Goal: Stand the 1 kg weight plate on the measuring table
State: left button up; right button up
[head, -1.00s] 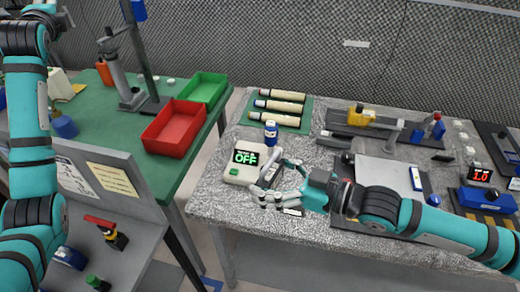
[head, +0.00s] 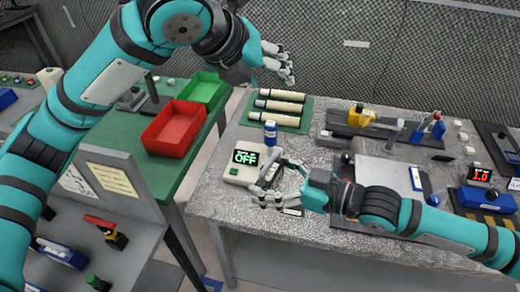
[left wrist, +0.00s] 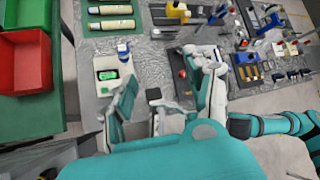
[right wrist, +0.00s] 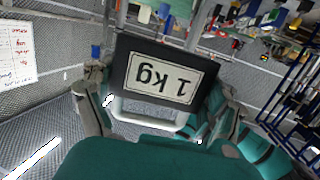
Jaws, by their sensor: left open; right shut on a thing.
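The 1 kg weight plate (right wrist: 160,79) is a dark block with a white label, upside down in the right wrist view. My right gripper (right wrist: 160,92) is shut on it, with fingers on both sides. In the head view my right gripper (head: 272,180) is over the front left part of the speckled grey table (head: 225,200), which looks like the measuring table. Fingers mostly hide the plate there; whether it touches the table I cannot tell.
Beside my right gripper stand a device reading OFF (head: 244,168) and a blue-white bottle (head: 270,132). Cylinders on a green mat (head: 280,108) lie behind. A grey plate (head: 385,180) and several gauges fill the right side. A red bin (head: 174,129) stands on the green bench.

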aim_at(269, 173)
pick_arm(q)
jog(key=s+f+m+g+y, duration=0.1)
jog(key=s+f, duration=0.1)
jog(key=s, duration=0.1)
jog(key=s+f+m+g+y, duration=0.1)
jog(key=s+f+m, duration=0.1)
jog(key=s+f, duration=0.1)
jog(key=s+a+f+m+g+y, duration=0.1)
jog(key=s+f, duration=0.2)
jog(key=s, duration=0.1)
jog(key=shift+s+f+m+y, duration=0.1)
jog(key=shift+s+m+y, duration=0.1)
jog(key=shift+m+y, duration=0.15)
pick_arm(e)
jog(key=shift+r, duration=0.2)
pick_arm(q)
jog(key=shift+f, duration=0.35)
pick_arm(e)
jog(key=shift+a, duration=0.1)
pick_arm(q)
jog(key=x, duration=1.1)
jog(key=shift+d+f, duration=0.1)
jog(key=shift+f, duration=0.1)
grip_shut()
jog(key=shift+r, duration=0.15)
pick_arm(e)
jog(key=o, duration=1.5)
jog(key=shift+f, duration=0.1)
